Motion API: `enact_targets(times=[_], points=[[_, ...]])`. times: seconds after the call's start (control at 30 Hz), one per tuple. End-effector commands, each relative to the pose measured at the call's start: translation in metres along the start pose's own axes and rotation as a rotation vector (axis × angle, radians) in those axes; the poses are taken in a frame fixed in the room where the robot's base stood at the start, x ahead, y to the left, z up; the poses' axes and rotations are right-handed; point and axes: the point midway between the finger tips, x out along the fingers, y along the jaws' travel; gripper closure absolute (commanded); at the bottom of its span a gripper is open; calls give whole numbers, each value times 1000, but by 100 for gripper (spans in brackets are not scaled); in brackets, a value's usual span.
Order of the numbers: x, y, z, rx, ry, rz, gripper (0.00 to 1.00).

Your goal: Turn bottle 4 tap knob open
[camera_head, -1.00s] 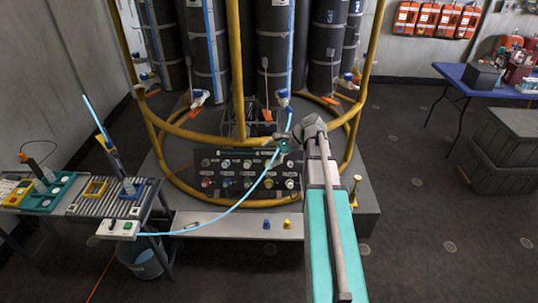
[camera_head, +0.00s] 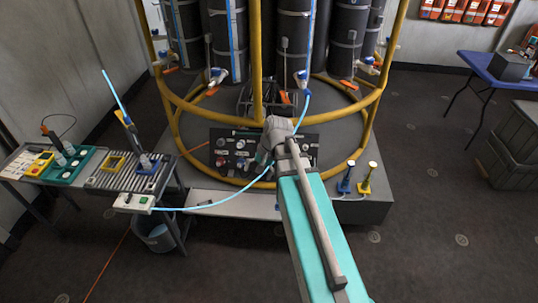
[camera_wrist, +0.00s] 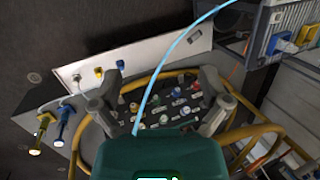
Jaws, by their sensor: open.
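Tall dark bottles (camera_head: 294,35) stand inside a yellow tube frame, with blue-and-white taps (camera_head: 302,76) and orange handles low on them. I cannot read which is bottle 4 or tell which knob is its own. A dark panel (camera_head: 228,131) with several coloured knobs stands in front; my arm hides its right part. The panel knobs also show in the wrist view (camera_wrist: 164,119), beyond and between my fingers. My gripper (camera_wrist: 158,100) is open and empty, its fingers spread wide. In the head view its fingertips are hidden behind my wrist.
Yellow rails (camera_head: 205,110) curve around the panel. A light blue hose (camera_head: 185,208) runs from a white box (camera_head: 133,202) past the panel to a tap. Blue (camera_head: 346,179) and yellow (camera_head: 366,180) posts stand at right. A blue table (camera_head: 490,68) is farther right; dark floor lies between.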

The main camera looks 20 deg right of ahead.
Motion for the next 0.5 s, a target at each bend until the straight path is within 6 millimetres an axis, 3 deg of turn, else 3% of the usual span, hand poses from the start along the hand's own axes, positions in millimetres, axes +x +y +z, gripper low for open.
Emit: enact_targets(times=[0.03, 0.2, 0.5], points=[[6, -2, 16, -73, 8, 46, 4], [18, -2, 46, -307, 33, 199, 4], [24, -1, 70, -536, 47, 350, 4]])
